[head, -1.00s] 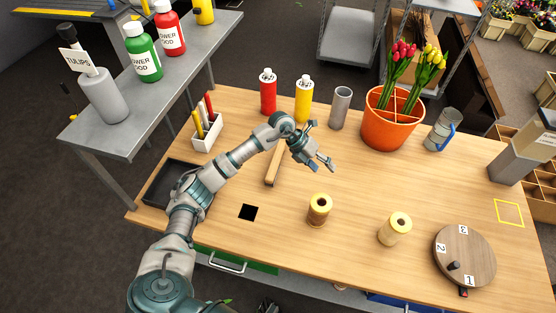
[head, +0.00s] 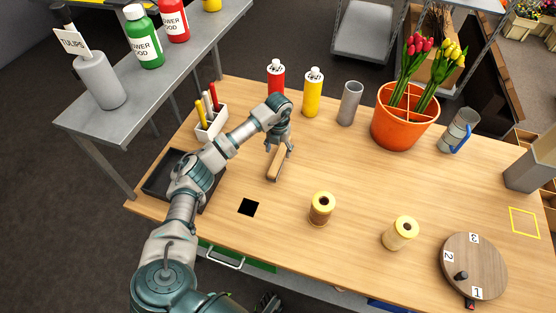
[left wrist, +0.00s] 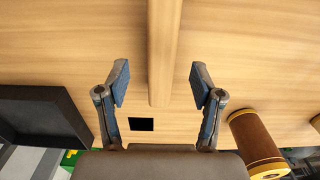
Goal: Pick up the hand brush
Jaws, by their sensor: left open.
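The hand brush (head: 275,168) lies on the wooden table, and its light wooden handle points toward the front. Its far part is hidden behind my left gripper in the head view. My left gripper (head: 280,150) is above the brush, pointing down. In the left wrist view the brush handle (left wrist: 162,50) runs between the two open fingers (left wrist: 158,85), with space on both sides. The fingers do not touch it. My right gripper is not in view.
A black tray (head: 157,187) and a white pen holder (head: 213,125) stand left. Two spools (head: 321,209) (head: 400,233) stand front right. Red and yellow bottles (head: 276,80) (head: 313,93), a grey cylinder (head: 349,103) and an orange tulip pot (head: 402,128) are behind. A round turntable (head: 480,262) is at right.

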